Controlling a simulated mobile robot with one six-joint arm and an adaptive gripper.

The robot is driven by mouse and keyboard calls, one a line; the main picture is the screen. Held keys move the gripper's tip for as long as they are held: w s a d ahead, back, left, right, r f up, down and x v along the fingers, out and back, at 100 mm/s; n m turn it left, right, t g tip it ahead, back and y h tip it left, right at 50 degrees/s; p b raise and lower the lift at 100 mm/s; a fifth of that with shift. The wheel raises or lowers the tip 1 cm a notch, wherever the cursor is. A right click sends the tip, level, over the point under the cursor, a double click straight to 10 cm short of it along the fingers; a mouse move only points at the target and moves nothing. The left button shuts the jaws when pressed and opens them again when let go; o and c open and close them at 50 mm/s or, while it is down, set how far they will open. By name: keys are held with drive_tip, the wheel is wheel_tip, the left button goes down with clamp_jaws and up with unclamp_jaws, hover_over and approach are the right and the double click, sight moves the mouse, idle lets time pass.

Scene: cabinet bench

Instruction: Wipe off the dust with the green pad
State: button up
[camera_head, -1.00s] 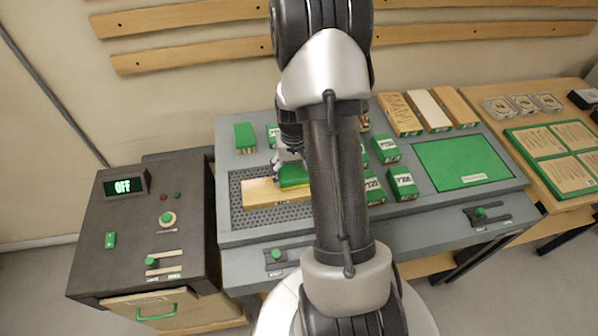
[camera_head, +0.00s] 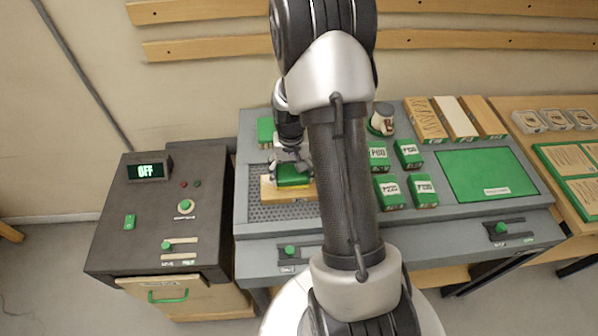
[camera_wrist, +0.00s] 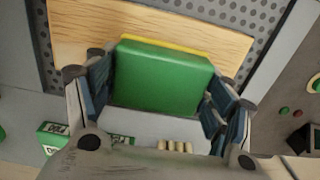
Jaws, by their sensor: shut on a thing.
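The green pad (camera_head: 293,174) has a thin yellow layer along its underside. My gripper (camera_wrist: 158,92) is shut on it, one finger on each side, as the wrist view shows. The pad (camera_wrist: 160,75) rests on or just above a pale wooden board (camera_wrist: 70,30); I cannot tell whether it touches. In the head view the board (camera_head: 268,191) lies on a perforated grey panel, partly hidden by the pad and my arm. I cannot make out dust on the visible wood.
A dark control box (camera_head: 150,235) with an OFF display stands at the left. Green-labelled boxes (camera_head: 389,191), a green mat (camera_head: 487,176) and wooden blocks (camera_head: 455,119) are on the bench to the right. Another green-topped item (camera_head: 265,130) stands behind the board.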

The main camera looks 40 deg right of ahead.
sight(279, 173)
drive_tip(key=shift+w+a, duration=0.5)
drive_tip(key=shift+a, duration=0.3)
drive_tip(key=shift+w+a, duration=0.5)
drive_tip(key=shift+a, duration=0.25)
drive_tip(key=shift+w+a, duration=0.45)
drive_tip(key=shift+a, duration=0.2)
drive_tip(key=shift+w+a, duration=0.45)
drive_tip(key=shift+a, duration=0.15)
drive_tip(key=shift+s+d, duration=1.6)
drive_tip(key=shift+d, duration=0.75)
drive_tip(key=shift+s+d, duration=1.55)
drive_tip(key=shift+d, duration=0.75)
drive_tip(key=shift+s+d, duration=1.6)
drive_tip(key=shift+d, duration=0.75)
drive_tip(key=shift+r+p, duration=2.35)
drive_tip(key=shift+r, duration=0.7)
drive_tip(key=shift+r, duration=0.1)
drive_tip(key=shift+r+p, duration=1.1)
drive_tip(key=shift+r, duration=0.35)
